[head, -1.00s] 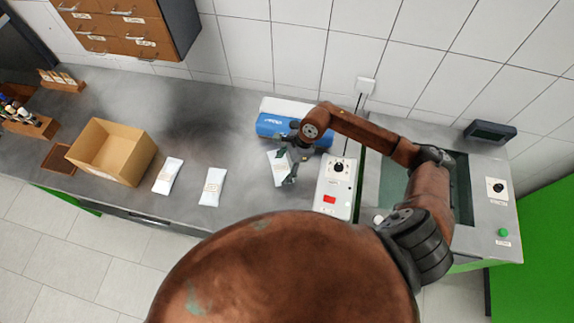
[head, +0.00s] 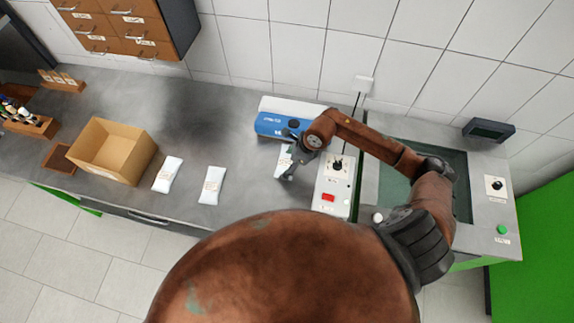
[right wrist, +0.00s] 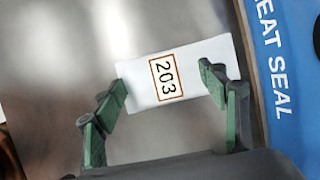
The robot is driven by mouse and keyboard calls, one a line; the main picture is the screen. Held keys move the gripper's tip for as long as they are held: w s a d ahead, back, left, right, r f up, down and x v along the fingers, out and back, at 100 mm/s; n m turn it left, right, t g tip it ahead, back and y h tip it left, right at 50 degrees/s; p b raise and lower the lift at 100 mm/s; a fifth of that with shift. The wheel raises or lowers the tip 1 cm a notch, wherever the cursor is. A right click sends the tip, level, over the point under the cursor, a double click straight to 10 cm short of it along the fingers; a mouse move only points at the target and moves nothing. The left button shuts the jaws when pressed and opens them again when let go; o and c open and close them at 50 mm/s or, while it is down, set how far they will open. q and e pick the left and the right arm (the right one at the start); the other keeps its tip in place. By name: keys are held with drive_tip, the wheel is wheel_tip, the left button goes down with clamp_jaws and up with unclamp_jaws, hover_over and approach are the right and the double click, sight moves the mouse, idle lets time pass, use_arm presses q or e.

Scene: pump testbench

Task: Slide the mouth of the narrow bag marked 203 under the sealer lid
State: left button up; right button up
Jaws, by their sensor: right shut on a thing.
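The narrow white bag marked 203 (right wrist: 190,60) lies between the fingers of my right gripper (right wrist: 163,82), its label facing up. In the head view the bag (head: 283,160) is partly hidden by my right gripper (head: 292,163), which is shut on it. The blue heat sealer (head: 283,124) is just behind the bag. In the right wrist view the sealer's blue lid (right wrist: 285,70) runs along the right side, and the bag's right end is close to its pale edge. I cannot tell whether the bag touches or passes under it. My left gripper is out of view.
Two other white bags (head: 168,174) (head: 212,185) lie left on the grey counter (head: 235,150), beside an open cardboard box (head: 112,150). A control box with a red switch (head: 333,185) stands close to the right of my gripper.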

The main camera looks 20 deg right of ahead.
sight(288, 156)
drive_tip(key=shift+w+d, duration=0.5)
drive_tip(key=shift+w, duration=0.2)
drive_tip(key=shift+w+d+b, duration=0.6)
drive_tip(key=shift+w+b, duration=0.2)
drive_tip(key=shift+w+d, duration=0.2)
drive_tip(key=shift+w, duration=0.05)
drive_tip(key=shift+w+d+r, duration=0.1)
drive_tip(key=o, duration=1.5)
drive_tip(key=shift+w, duration=0.1)
drive_tip(key=shift+d, duration=0.1)
drive_tip(key=shift+r, duration=0.15)
drive_tip(key=v, duration=0.7)
drive_tip(key=shift+s+r, duration=0.3)
drive_tip(key=shift+s, duration=0.05)
